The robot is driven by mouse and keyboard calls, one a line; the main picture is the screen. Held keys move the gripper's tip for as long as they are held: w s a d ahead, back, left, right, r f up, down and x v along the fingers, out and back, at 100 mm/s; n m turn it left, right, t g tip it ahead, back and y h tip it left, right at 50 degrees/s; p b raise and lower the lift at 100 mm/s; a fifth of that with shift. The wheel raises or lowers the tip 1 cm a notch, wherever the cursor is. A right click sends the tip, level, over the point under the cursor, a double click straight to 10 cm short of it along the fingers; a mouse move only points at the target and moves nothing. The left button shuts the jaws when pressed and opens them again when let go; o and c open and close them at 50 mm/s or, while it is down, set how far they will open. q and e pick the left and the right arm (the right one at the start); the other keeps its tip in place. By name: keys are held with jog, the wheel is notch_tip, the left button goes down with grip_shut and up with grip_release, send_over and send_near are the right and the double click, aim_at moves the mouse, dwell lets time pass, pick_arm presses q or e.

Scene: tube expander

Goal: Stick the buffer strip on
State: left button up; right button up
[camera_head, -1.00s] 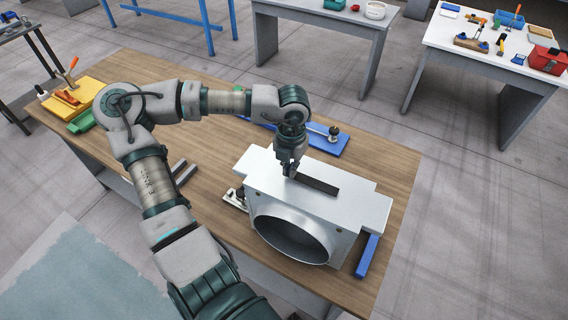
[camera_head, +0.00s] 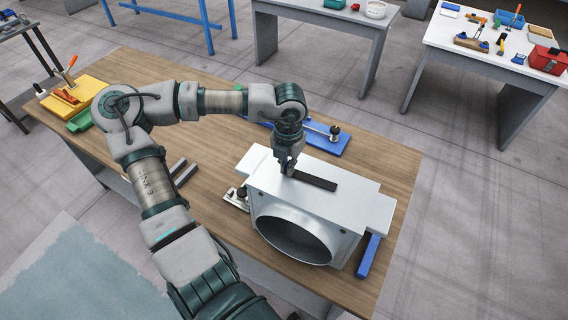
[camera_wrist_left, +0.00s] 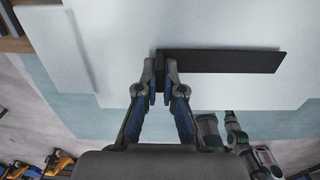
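The black buffer strip (camera_head: 316,182) lies along the flat top of the white tube expander housing (camera_head: 345,198), which has a large round opening in its front. My left gripper (camera_head: 288,172) points down at the strip's left end. In the left wrist view, its fingers (camera_wrist_left: 160,72) stand close on either side of that end of the strip (camera_wrist_left: 225,61), with dark material between them. The strip looks flat against the white surface (camera_wrist_left: 120,40); whether it fully touches cannot be told. My right gripper is not in view.
The housing stands on a wooden table (camera_head: 225,205). Two dark bars (camera_head: 181,172) lie left of it. A blue plate (camera_head: 325,143) with fittings is behind, a blue bar (camera_head: 368,255) at the right. A yellow tray (camera_head: 82,95) and green bin (camera_head: 80,120) are far left.

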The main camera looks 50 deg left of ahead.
pick_arm(q)
jog(key=o, duration=0.5)
jog(key=shift+d, duration=0.25)
jog(key=shift+w+d, duration=0.1)
jog(key=shift+d, duration=0.25)
jog(key=shift+a, duration=0.1)
jog(key=shift+a, duration=0.1)
jog(key=shift+a, duration=0.4)
notch_tip(320, 180, up, 12)
jog(key=shift+f, duration=0.1)
